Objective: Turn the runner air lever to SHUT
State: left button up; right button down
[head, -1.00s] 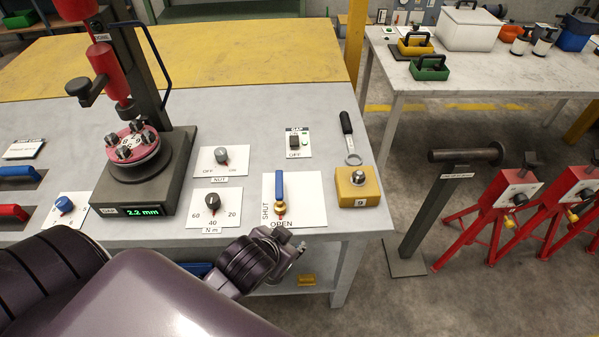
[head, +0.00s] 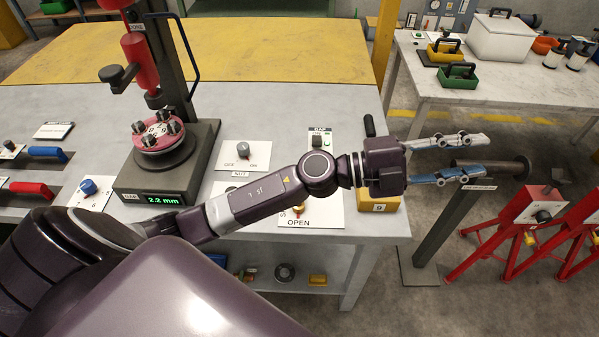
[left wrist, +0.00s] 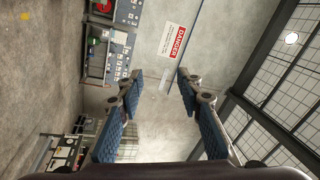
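The runner air lever's white plate (head: 330,220) lies near the front right of the bench, with OPEN printed at its front edge. A bit of the brass pivot (head: 298,209) shows beside my left arm. The blue handle and most of the SHUT marking are hidden behind that arm, so the lever's present position cannot be told. My left gripper (head: 481,157) is stretched out past the bench's right edge, fingers apart and empty, well to the right of the lever. In the left wrist view its open fingers (left wrist: 160,78) face a far wall. My right gripper is not in view.
The press with the pink spool (head: 158,135) stands left of the arm. A knob plate (head: 230,160), a gap switch (head: 318,141) and a yellow block (head: 378,205) lie around the lever plate. A grey post (head: 440,225) and red stands (head: 530,212) are beyond the bench's right edge.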

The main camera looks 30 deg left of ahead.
pick_arm(q)
jog(key=s+a+f+m+g+y, duration=0.1)
jog(key=a+f+m+g+y, duration=0.25)
jog(key=f, duration=0.35)
jog(key=a+f+m+g+y, duration=0.25)
jog(key=f+m+g, duration=0.2)
jog(key=f, duration=0.25)
jog(key=a+f+n+g+y, duration=0.1)
jog(key=a+y, duration=0.2)
jog(key=a, duration=0.6)
jog(key=a+f+n+g+y, duration=0.1)
jog(key=a+y, duration=0.3)
jog(key=a, duration=0.5)
jog(key=a+f+n+y, duration=0.1)
jog(key=a+y, duration=0.3)
jog(key=a, duration=0.5)
jog(key=shift+w+a+f+n+g, duration=0.15)
jog(key=shift+f+n+g, duration=0.25)
jog(key=shift+f, duration=0.1)
jog(key=shift+a, duration=0.35)
notch_tip(320, 180, down, 7)
jog(key=shift+r+p, duration=0.1)
jog(key=shift+p, duration=1.1)
jog(key=shift+f, duration=0.45)
jog(key=shift+d, duration=0.1)
grip_shut()
